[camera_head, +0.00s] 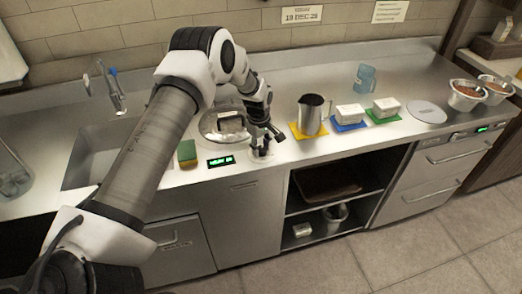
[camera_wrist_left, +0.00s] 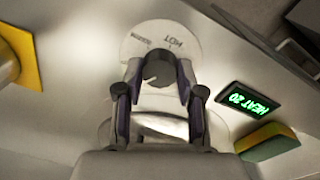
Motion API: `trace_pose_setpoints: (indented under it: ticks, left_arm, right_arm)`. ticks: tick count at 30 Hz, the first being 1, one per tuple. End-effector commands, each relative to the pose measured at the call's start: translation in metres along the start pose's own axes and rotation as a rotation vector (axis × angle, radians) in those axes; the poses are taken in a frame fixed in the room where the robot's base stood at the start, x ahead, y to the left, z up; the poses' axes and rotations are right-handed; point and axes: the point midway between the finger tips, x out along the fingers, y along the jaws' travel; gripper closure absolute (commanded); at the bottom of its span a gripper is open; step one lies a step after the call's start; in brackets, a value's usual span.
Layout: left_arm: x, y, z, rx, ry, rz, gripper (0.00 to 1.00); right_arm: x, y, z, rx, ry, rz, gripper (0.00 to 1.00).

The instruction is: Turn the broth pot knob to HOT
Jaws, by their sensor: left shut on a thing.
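My left gripper (camera_head: 262,143) reaches down to the counter in front of the broth pot (camera_head: 222,122), whose round metal lid is partly hidden by my arm. In the left wrist view my left gripper (camera_wrist_left: 158,82) is shut on the dark round knob (camera_wrist_left: 158,66), one finger on each side. The knob sits on a pale round dial plate (camera_wrist_left: 190,45) with HOT printed near its top and another label, too blurred to read, to the left. My right gripper is out of view.
A green and yellow sponge (camera_head: 187,153) lies left of the display, by the sink (camera_head: 98,150). A metal pitcher (camera_head: 311,114) stands on a yellow mat to the right, then white tubs (camera_head: 350,113) on coloured mats.

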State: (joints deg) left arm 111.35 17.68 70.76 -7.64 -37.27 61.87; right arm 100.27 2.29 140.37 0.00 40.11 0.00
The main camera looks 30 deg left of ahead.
Motion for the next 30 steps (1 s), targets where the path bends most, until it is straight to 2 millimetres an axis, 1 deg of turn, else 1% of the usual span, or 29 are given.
trace_pose_setpoints:
  ticks: [1,9,30]
  left_arm:
    - [0.005,-0.002,0.001,0.042,-0.005,-0.004,0.97]
    - [0.005,-0.002,0.001,0.298,-0.02,-0.005,0.97]
    - [0.005,-0.001,0.001,0.962,-0.059,-0.005,0.97]
  right_arm:
    - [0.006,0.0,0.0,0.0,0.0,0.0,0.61]
    - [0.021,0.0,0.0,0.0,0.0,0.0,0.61]
    - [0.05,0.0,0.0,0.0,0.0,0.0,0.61]
